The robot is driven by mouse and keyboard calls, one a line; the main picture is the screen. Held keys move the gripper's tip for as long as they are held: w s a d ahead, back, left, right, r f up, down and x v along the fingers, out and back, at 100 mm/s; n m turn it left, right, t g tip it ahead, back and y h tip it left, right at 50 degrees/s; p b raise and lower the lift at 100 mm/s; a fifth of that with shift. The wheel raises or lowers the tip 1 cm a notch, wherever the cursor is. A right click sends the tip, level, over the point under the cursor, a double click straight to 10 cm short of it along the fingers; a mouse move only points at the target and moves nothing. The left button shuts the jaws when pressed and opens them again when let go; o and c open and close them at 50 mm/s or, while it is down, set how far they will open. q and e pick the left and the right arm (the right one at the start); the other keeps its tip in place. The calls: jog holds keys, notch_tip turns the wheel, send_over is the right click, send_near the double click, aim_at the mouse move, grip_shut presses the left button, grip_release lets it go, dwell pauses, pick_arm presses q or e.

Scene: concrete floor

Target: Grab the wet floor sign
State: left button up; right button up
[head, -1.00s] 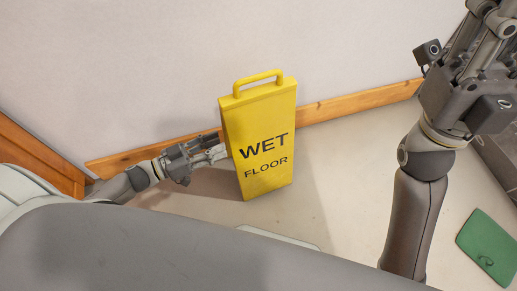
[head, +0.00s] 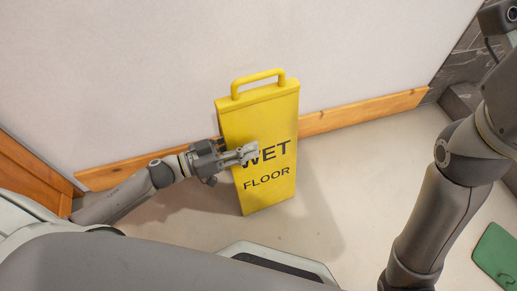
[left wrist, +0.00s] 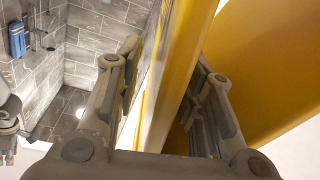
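The yellow wet floor sign (head: 262,115) stands upright on the floor near the wall, with a handle on top and "WET FLOOR" on its front. In the left wrist view a yellow panel edge (left wrist: 178,70) runs between my left gripper's fingers, and another yellow surface lies to the right. My left gripper (head: 246,154) is open at the sign's left edge. One finger crosses the front face over the word "WET"; the other is hidden behind the panel. A gap shows between the left finger and the panel. My right arm is at the right; its fingers are not clear.
The wall with a wooden baseboard (head: 360,112) is close behind the sign. A green object (head: 497,255) lies on the floor at the right edge. Grey tiles (left wrist: 95,45) and a blue cloth (left wrist: 17,40) show in the left wrist view. Floor right of the sign is clear.

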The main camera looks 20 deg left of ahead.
pick_arm(q)
jog(key=shift+x, duration=1.05)
grip_shut()
